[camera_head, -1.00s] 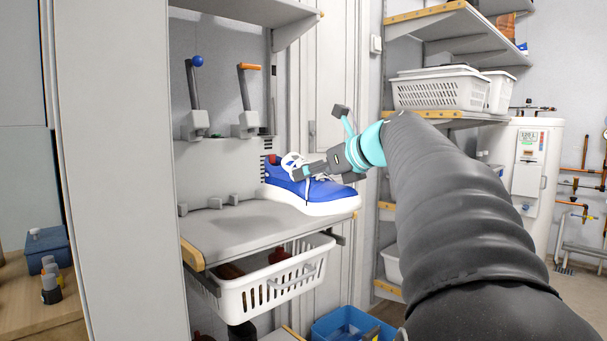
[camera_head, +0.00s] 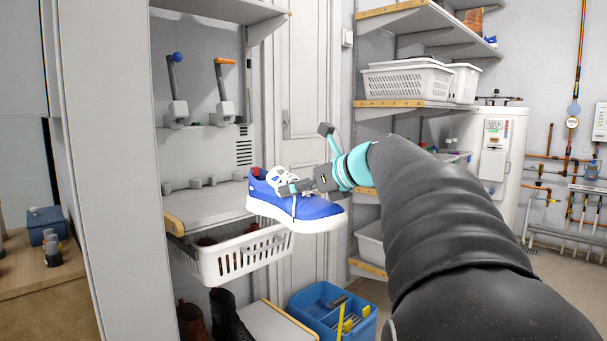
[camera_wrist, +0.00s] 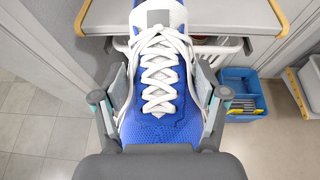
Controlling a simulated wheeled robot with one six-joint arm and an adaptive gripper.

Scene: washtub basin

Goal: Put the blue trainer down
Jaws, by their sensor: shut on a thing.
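The blue trainer (camera_head: 300,210) has a white sole and white laces. It is roughly level in the air, in front of the grey shelf (camera_head: 205,208) and the white basket below it. My gripper (camera_head: 300,186) is shut on the trainer at the laced upper, reaching in from the right. In the wrist view the two fingers press on either side of the laces of the trainer (camera_wrist: 160,110). There the shelf (camera_wrist: 225,15) shows beyond the trainer's heel end. The trainer's underside is hidden.
The white basket (camera_head: 240,258) hangs under the shelf with dark items in it. A blue crate (camera_head: 330,308) with tools stands low down, and dark boots (camera_head: 225,315) stand beside it. Two levers (camera_head: 222,88) rise at the shelf's back. Grey floor is free at right.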

